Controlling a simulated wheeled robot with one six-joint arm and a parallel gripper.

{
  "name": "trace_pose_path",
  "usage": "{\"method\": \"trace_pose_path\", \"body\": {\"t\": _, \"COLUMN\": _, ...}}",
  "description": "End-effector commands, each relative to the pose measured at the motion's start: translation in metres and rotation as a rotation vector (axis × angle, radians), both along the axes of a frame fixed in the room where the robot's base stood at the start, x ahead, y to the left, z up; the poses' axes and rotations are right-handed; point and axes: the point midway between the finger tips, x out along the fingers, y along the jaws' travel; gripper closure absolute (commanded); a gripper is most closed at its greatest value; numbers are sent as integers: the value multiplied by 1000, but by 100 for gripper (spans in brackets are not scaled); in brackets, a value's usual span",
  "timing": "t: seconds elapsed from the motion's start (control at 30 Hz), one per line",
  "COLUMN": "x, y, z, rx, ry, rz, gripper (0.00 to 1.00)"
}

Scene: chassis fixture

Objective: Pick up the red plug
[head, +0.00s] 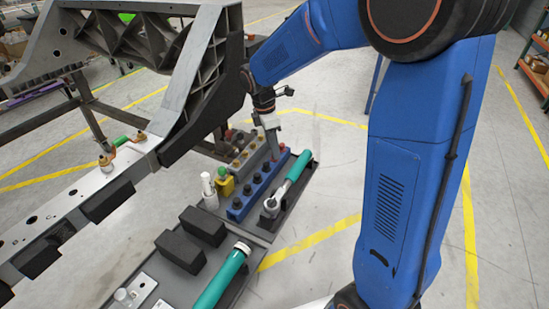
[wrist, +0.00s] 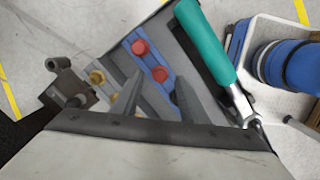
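Two red plugs stand in a blue block (wrist: 178,62) in the wrist view: a farther red plug (wrist: 139,47) and a nearer red plug (wrist: 159,74). My gripper (wrist: 159,82) is open, its two grey fingers pointing at the block. The nearer red plug shows in the gap between the fingertips; I cannot tell whether they reach down to its height. In the head view my gripper (head: 273,148) hangs over the far end of the blue block (head: 240,205), which also holds several dark plugs. The gripper and arm partly hide the red plugs there.
A teal-handled wrench (wrist: 205,42) lies close to the right of the block. A grey block with brass plugs (wrist: 97,76) is on the left.

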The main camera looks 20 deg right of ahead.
Motion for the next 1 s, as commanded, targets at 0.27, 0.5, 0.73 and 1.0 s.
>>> {"method": "trace_pose_path", "body": {"t": 0.27, "x": 0, "y": -4, "z": -23, "rx": -1, "ry": 0, "rz": 0, "gripper": 60}}
{"method": "trace_pose_path", "body": {"t": 0.5, "x": 0, "y": -4, "z": -23, "rx": 0, "ry": 0, "rz": 0, "gripper": 67}}
{"method": "trace_pose_path", "body": {"t": 0.73, "x": 0, "y": -4, "z": -23, "rx": 0, "ry": 0, "rz": 0, "gripper": 100}}
{"method": "trace_pose_path", "body": {"t": 1.0, "x": 0, "y": -3, "z": -20, "rx": 0, "ry": -1, "rz": 0, "gripper": 100}}
